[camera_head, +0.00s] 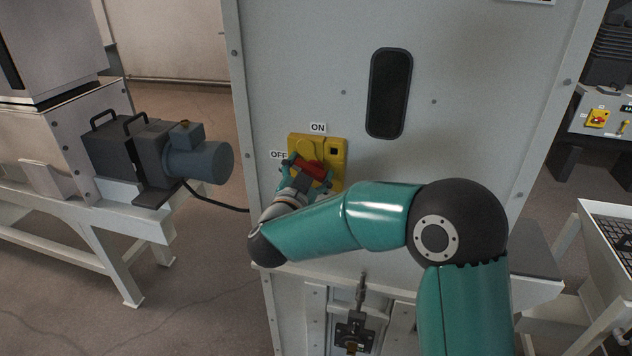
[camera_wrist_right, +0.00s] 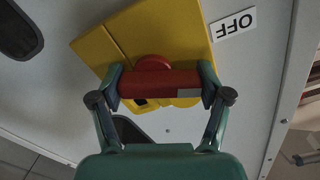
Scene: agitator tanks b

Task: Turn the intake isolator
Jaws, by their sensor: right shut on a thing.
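The intake isolator is a yellow plate (camera_head: 335,150) with a red handle (camera_head: 311,169) on the grey cabinet front. An ON label (camera_head: 318,128) sits above it and an OFF label (camera_head: 278,155) to its left. My right gripper (camera_head: 308,174) is at the plate, its fingers on both sides of the red handle. In the right wrist view the red handle (camera_wrist_right: 158,84) lies between the two fingers of the gripper (camera_wrist_right: 160,88), with the yellow plate (camera_wrist_right: 140,38) behind it and the OFF label (camera_wrist_right: 234,24) beside it. My left gripper is not in view.
The grey cabinet (camera_head: 480,60) has a dark oval window (camera_head: 389,93) above right of the isolator. A latch (camera_head: 352,332) sits lower down. A blue-grey motor (camera_head: 198,160) on a bench stands at left. Another panel (camera_head: 600,118) is at far right.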

